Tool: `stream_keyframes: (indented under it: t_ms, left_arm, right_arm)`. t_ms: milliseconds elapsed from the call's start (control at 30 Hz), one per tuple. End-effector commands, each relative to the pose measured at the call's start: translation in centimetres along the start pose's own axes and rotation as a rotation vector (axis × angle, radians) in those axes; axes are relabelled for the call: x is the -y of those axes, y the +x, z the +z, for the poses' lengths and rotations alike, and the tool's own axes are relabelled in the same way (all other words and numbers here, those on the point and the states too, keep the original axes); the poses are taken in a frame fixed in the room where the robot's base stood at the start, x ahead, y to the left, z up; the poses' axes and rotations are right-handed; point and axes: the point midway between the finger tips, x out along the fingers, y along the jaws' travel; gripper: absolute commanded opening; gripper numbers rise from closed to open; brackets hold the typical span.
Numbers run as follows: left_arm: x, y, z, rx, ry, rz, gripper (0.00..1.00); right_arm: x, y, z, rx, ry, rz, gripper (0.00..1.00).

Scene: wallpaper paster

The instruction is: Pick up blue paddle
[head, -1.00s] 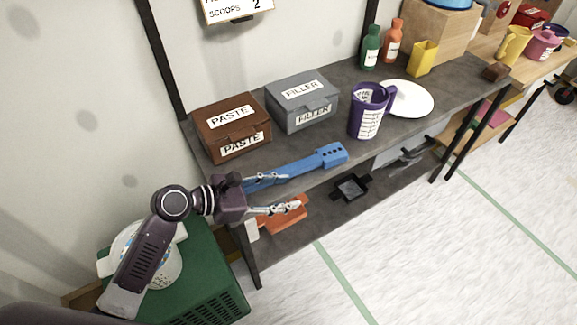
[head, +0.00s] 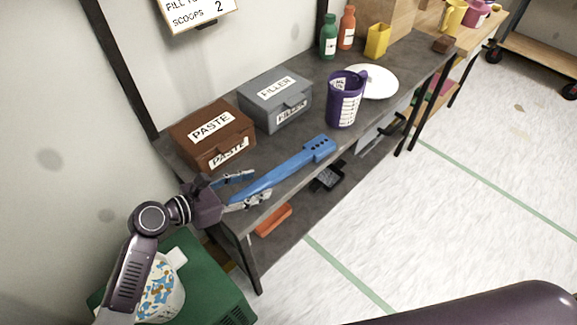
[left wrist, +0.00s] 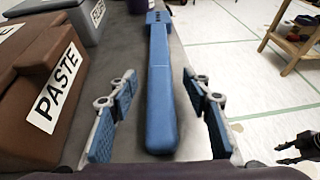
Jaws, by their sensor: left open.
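The blue paddle (head: 293,164) lies on the dark grey table, with its wide, holed end pointing to the back right. My left gripper (head: 254,188) is open at the near end of the paddle's handle, with a finger to either side of it. In the left wrist view the handle (left wrist: 161,95) runs between the two open fingers of the gripper (left wrist: 160,112), with a gap on both sides.
The brown PASTE box (head: 190,145) and grey FILLER box (head: 268,115) stand behind the paddle. A purple measuring cup (head: 343,105) and white plate (head: 378,83) are further right. A lower shelf holds an orange item (head: 274,220). Floor in front is clear.

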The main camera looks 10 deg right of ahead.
Motion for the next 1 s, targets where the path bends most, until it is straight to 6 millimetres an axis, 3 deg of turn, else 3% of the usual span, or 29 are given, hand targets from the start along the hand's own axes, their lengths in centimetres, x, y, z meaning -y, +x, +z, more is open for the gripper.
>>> stream_keyframes:
  t_ms: [200,433,833,1000]
  left_arm:
    - [0.0,2.4,-0.1,-0.001,0.001,0.001,0.45]
    - [0.1,2.6,-0.2,-0.002,0.001,0.000,0.45]
    - [0.1,2.5,-0.2,-0.002,0.001,0.001,0.02]
    - [0.0,2.5,-0.1,0.000,0.001,0.001,0.00]
  right_arm:
    - [0.6,0.0,-0.1,-0.001,0.002,-0.007,0.32]
    - [2.1,0.0,-0.4,-0.003,0.003,-0.024,0.32]
    - [1.7,0.0,-0.2,-0.002,-0.001,-0.019,0.32]
    - [1.2,0.0,-0.1,-0.001,-0.001,-0.014,0.32]
